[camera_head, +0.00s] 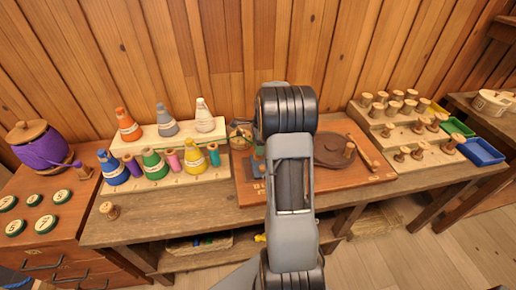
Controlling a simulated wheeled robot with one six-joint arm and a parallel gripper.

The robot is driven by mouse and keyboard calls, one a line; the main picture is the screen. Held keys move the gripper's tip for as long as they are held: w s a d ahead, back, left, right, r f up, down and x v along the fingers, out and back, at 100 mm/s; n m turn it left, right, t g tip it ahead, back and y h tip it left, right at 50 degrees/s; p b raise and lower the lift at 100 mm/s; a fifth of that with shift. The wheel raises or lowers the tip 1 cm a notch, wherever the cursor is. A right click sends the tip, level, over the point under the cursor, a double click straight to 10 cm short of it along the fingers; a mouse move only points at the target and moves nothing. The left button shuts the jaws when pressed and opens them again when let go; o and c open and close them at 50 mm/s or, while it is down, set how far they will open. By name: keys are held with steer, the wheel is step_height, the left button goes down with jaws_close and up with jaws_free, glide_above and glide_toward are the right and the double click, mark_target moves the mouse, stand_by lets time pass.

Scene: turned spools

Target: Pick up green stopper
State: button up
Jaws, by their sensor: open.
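A green cone-shaped piece (153,166), the likeliest green stopper, stands upright in the front row of the pale stepped stand (187,180) at the left of the bench. A purple peg (132,166) stands to its left and a pink peg (173,161) to its right. My arm rises through the middle of the view, to the right of the green piece and apart from it in the picture. My gripper cannot be made out; the arm appears to hide it.
Blue (112,168), yellow (194,158), orange (127,125), grey (166,121) and white (204,116) cones share the stand. A red-brown board (246,196) lies behind my arm. Wooden spools, a green tray (457,127) and a blue tray (480,151) are at right.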

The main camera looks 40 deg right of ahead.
steer(key=shift+f, duration=0.5)
steer(key=shift+c, duration=0.2)
steer(key=c, duration=0.9)
steer(key=shift+r, duration=0.15)
steer(key=shift+c, duration=0.2)
